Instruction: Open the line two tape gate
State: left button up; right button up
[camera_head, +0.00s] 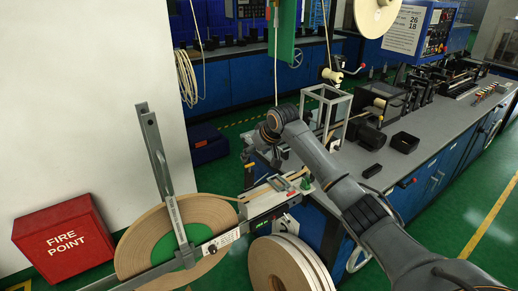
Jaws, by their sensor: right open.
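A tape reel (200,213) with a green centre lies at the lower left. A long grey bar (155,150) stands steeply tilted over it, and a grey rail (262,215) crosses in front towards the machine bench. I cannot tell for certain which part is the line two tape gate. My right arm reaches in from the lower right and bends down at the wrist. My right gripper (265,156) is small and dark, open, above the tape guide (278,185) at the bench end, apart from the tilted bar. My left gripper is not in view.
A red fire point box (65,238) stands by the white wall at the left. More tape reels (285,268) stand below the rail. A grey-topped blue bench (430,140) with a metal frame (326,97) runs to the right. Green floor is free between.

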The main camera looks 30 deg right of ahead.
jog(key=v, duration=0.3)
jog(key=shift+s+r, duration=0.1)
jog(key=shift+r, duration=0.05)
dwell(0.4)
